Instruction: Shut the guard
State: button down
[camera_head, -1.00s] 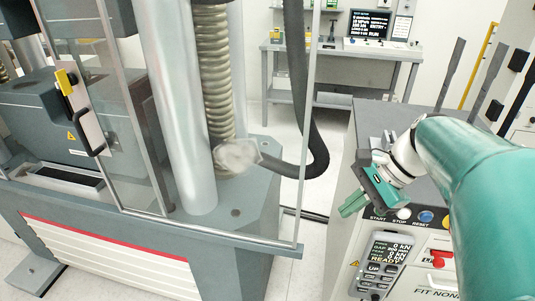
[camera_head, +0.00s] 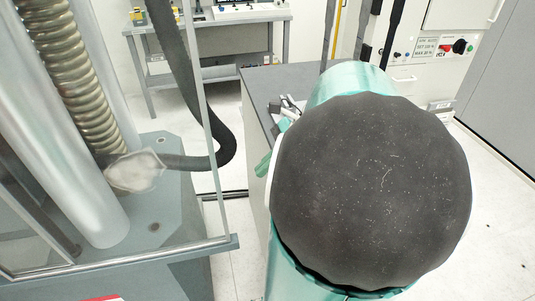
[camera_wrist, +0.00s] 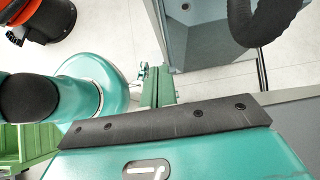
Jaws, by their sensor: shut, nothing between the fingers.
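The clear guard has a thin metal frame (camera_head: 206,120) and stands at the left in the head view, in front of the bellows-covered screw and the bright column. Its handle is outside the current views, and I cannot tell how far the guard is open. My gripper shows in the wrist view (camera_wrist: 158,84), with its green fingers together and nothing between them. In the head view it is mostly hidden behind my arm, with only a bit of green showing. It is apart from the guard, to its right.
A black hose (camera_head: 190,162) loops out to the right of the machine base (camera_head: 172,205). A grey-topped cabinet (camera_head: 258,98) stands behind my arm. A workbench (camera_head: 210,27) is at the back. Open floor lies between machine and cabinet.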

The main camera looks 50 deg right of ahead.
jog(key=w+a+f, duration=0.3)
jog(key=w+a, duration=0.1)
jog(key=a, duration=0.2)
jog(key=shift+w+f, duration=0.2)
jog(key=shift+w, duration=0.05)
jog(key=shift+w+a, duration=0.1)
jog(key=shift+a, duration=0.05)
